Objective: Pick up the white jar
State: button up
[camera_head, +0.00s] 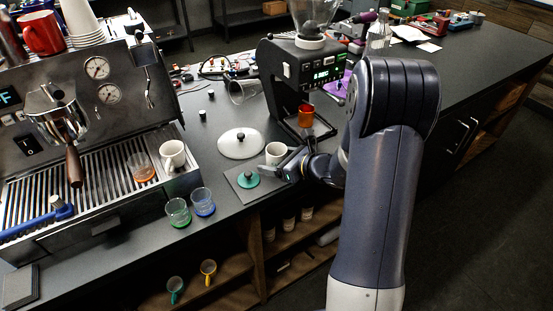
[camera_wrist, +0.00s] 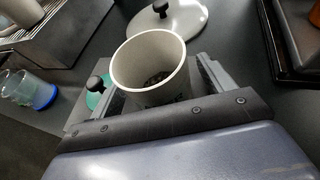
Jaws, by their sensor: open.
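The white jar (camera_head: 276,153) stands upright on the dark counter, near the front edge, without a lid. In the wrist view the open white jar (camera_wrist: 150,68) shows dark contents at its bottom. My gripper (camera_head: 283,168) is low at the jar, and in the wrist view its open fingers (camera_wrist: 160,82) lie on either side of the jar. Whether the fingers touch the jar I cannot tell. The jar's lower part is hidden by my gripper in the wrist view.
A white round lid (camera_head: 241,143) lies behind the jar, and a green tamper-like piece (camera_head: 248,180) sits on a dark mat to the left. A grinder (camera_head: 300,75) stands close behind. Glasses with green (camera_head: 178,212) and blue (camera_head: 203,202) bases stand at the counter's front left.

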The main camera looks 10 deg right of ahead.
jog(key=c, duration=1.2)
jog(key=shift+r, duration=0.15)
